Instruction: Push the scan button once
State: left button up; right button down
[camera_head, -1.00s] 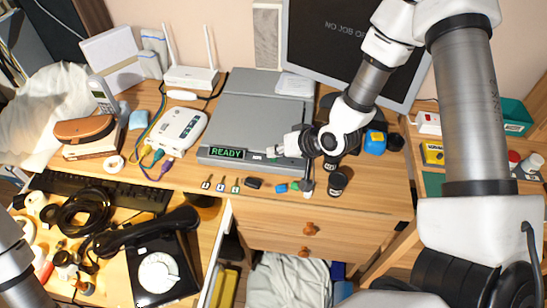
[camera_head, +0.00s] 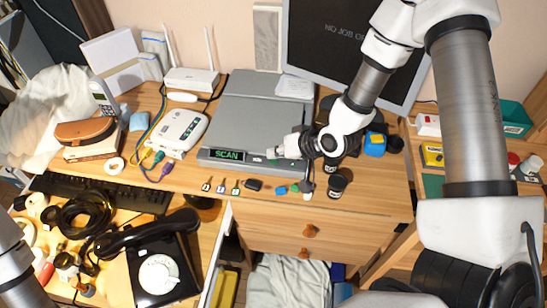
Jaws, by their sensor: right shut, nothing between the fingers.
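The grey flatbed scanner (camera_head: 255,110) sits on the wooden desk in the head view. Its small display (camera_head: 229,156) on the front edge reads "SCAN" in green. I cannot tell whether the tips touch the button. Of my left arm only a grey link shows at the lower left edge; its gripper is out of view.
A monitor (camera_head: 345,40) stands behind the scanner with partly hidden text. A white router (camera_head: 191,78) and a white box with cables (camera_head: 178,131) are at left. Small items and dark jars (camera_head: 337,183) lie in front. A black dial phone (camera_head: 160,268) is at lower left.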

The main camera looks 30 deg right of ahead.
aim_at(276, 161)
jog(key=shift+r, duration=0.35)
notch_tip(276, 161, up, 5)
jog(key=p, duration=0.4)
jog(key=shift+p, duration=0.3)
jog(key=shift+f, duration=0.1)
dwell(0.4)
